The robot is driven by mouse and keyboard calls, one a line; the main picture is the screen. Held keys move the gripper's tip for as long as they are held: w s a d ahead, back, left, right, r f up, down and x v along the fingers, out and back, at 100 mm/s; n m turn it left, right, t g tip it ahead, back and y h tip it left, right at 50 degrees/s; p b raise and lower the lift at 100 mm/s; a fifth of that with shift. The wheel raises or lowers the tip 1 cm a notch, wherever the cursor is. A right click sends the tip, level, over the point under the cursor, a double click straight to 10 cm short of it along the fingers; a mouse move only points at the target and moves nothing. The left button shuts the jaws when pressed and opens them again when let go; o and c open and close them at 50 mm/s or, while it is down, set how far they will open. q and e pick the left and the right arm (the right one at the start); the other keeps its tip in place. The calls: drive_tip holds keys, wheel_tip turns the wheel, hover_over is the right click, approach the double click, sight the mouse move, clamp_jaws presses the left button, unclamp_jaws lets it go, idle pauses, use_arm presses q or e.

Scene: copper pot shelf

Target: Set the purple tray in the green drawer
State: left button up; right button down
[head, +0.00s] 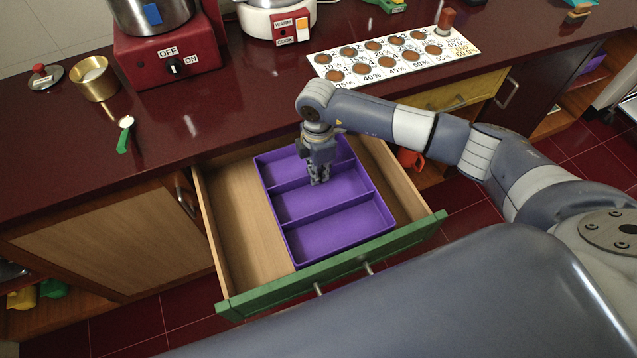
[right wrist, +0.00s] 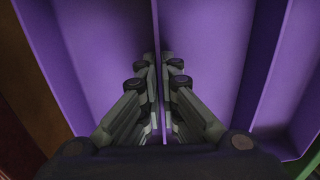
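The purple tray (head: 338,226) has three long compartments and lies inside the open green drawer (head: 345,265), toward its right side. Bare wooden drawer floor shows to the left of the tray. My right gripper (head: 319,181) points down into the tray in the head view. In the right wrist view, my right gripper's fingers (right wrist: 159,100) stand on both sides of a thin purple divider (right wrist: 153,75) and appear closed on it. The fingertips' contact is partly hidden by the fingers. My left gripper is not in view.
The dark red counter (head: 230,120) stands above and behind the drawer. On it are a red cooker base (head: 168,55), a brass cup (head: 93,78), a green spoon (head: 124,138) and a white numbered card (head: 390,58). A yellow drawer (head: 455,92) is to the right.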

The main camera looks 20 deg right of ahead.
sight(319, 185)
drive_tip(key=shift+f, duration=3.05)
drive_tip(key=shift+f, duration=0.1)
drive_tip(key=c, duration=2.3)
unclamp_jaws()
drive_tip(key=shift+f, duration=0.1)
drive_tip(key=o, duration=0.5)
drive_tip(key=shift+r, duration=0.35)
wheel_tip(319, 185, up, 12)
drive_tip(key=shift+w+f+b, duration=0.1)
drive_tip(key=shift+b, duration=0.45)
